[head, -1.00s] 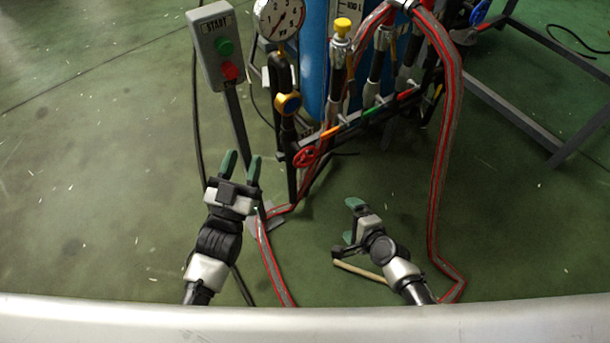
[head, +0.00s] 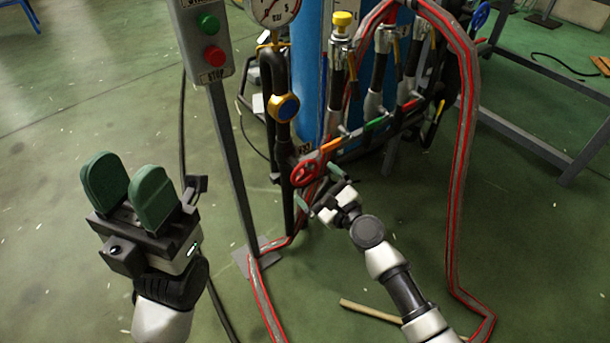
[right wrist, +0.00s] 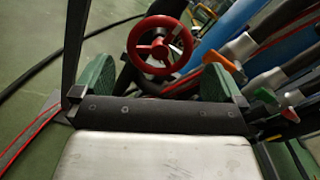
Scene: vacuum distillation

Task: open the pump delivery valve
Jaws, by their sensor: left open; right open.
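A red handwheel valve (head: 305,173) sits low on the pipework, at the foot of the dark vertical pipe. In the right wrist view the handwheel (right wrist: 160,47) shows whole, with its spokes and hub, ahead of and between the green fingers. I cannot tell from a label that it is the pump delivery valve. My right gripper (head: 318,190) is open and empty, just in front of and below the wheel, apart from it as far as I can see. My left gripper (head: 129,188) is open and empty at the left, away from the pipework.
A START/STOP button box (head: 205,45) stands on a post left of the wheel. A pressure gauge (head: 272,8), a blue-capped yellow fitting (head: 284,107) and coloured lever handles (head: 375,123) are close by. Red-striped hoses (head: 463,170) hang at the right.

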